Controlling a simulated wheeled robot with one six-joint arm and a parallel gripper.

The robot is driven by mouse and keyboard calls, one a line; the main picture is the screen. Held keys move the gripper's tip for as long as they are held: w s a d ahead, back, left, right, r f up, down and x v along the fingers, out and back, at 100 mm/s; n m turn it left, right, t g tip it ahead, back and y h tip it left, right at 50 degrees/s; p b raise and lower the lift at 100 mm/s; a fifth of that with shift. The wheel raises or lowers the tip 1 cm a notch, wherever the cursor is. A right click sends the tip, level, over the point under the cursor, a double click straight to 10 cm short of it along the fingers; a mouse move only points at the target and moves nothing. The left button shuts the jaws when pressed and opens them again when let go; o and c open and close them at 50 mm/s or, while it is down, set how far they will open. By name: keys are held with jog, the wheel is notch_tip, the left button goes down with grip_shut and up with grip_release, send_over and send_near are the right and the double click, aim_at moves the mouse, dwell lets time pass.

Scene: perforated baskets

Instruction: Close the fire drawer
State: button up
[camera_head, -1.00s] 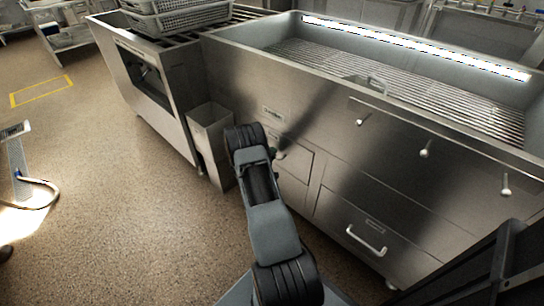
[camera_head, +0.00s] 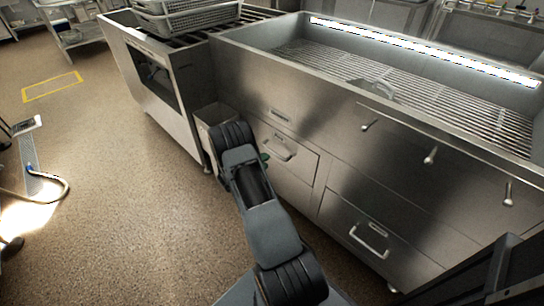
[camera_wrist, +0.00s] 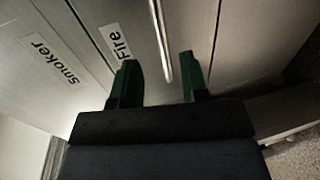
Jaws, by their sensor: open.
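The fire drawer (camera_head: 294,163) is the upper left drawer front of the steel unit, with a bar handle (camera_head: 278,149). In the wrist view its "Fire" label (camera_wrist: 120,43) and the bright handle bar (camera_wrist: 159,38) are close. My gripper (camera_wrist: 157,68) is open and empty, its dark green fingers apart with the lower end of the bar seen between them. I cannot tell whether the fingers reach around the bar. In the head view my arm hides most of the gripper. The drawer front looks nearly flush; any small gap is unclear.
A "Smoker" label (camera_wrist: 55,60) sits on the panel beside the drawer. A lower drawer (camera_head: 372,235) with its own handle is to the right. The floor (camera_head: 130,190) at left is open.

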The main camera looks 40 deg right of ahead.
jog(key=shift+p+v, duration=0.35)
jog(key=shift+v, duration=2.25)
jog(key=shift+r, duration=0.1)
jog(key=s+a+r+m+g+y+p, duration=0.25)
jog(key=r+p, duration=0.45)
jog(key=r, duration=0.9)
jog(key=s+a+r+t+y+p, duration=0.2)
jog(key=s+a+r+y+p, duration=0.2)
jog(key=a+r, duration=0.4)
jog(key=s+a+r+n+t+y+p, duration=0.1)
jog(key=s+a+r+y+p, duration=0.3)
jog(key=r, duration=1.1)
jog(key=s+a+r+n+t+y+p, duration=0.1)
jog(key=s+a+r+t+y+p, duration=0.2)
jog(key=a+r+p, duration=0.8)
jog(key=s+a+r+y, duration=0.1)
jog(key=s+y, duration=0.1)
jog(key=s, duration=0.2)
jog(key=shift+a+r+p, duration=0.15)
jog(key=shift+a+p, duration=0.05)
jog(key=shift+p, duration=0.1)
